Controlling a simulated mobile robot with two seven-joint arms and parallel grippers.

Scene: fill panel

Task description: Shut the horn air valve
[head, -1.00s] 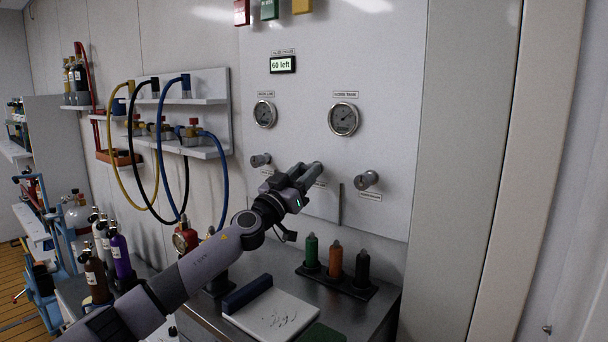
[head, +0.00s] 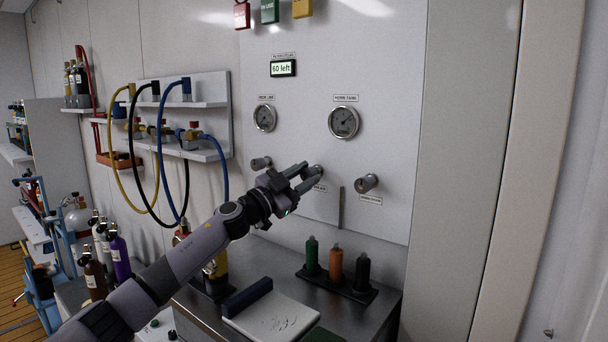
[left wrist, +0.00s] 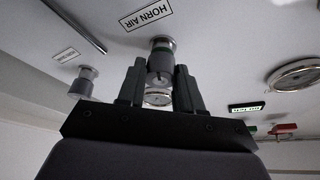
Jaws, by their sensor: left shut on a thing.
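The horn air valve (head: 318,171) is a small grey round knob on the pale panel, the middle one of a row of three. In the left wrist view, the knob (left wrist: 160,62) sticks out beside the "HORN AIR" label (left wrist: 146,15). My left gripper (head: 307,176) is at the panel, with one finger on each side of this knob, shut on it. The fingers (left wrist: 159,88) cover part of the knob in the head view. I cannot read from the knob whether the valve is open or shut. My right gripper is not in view.
Other knobs sit left (head: 260,163) and right (head: 367,183), with a thin vertical bar (head: 341,207) between middle and right. Gauges (head: 343,122) and a "60 left" display (head: 283,68) are above. Green, orange and black bottles (head: 335,265) stand on the bench below.

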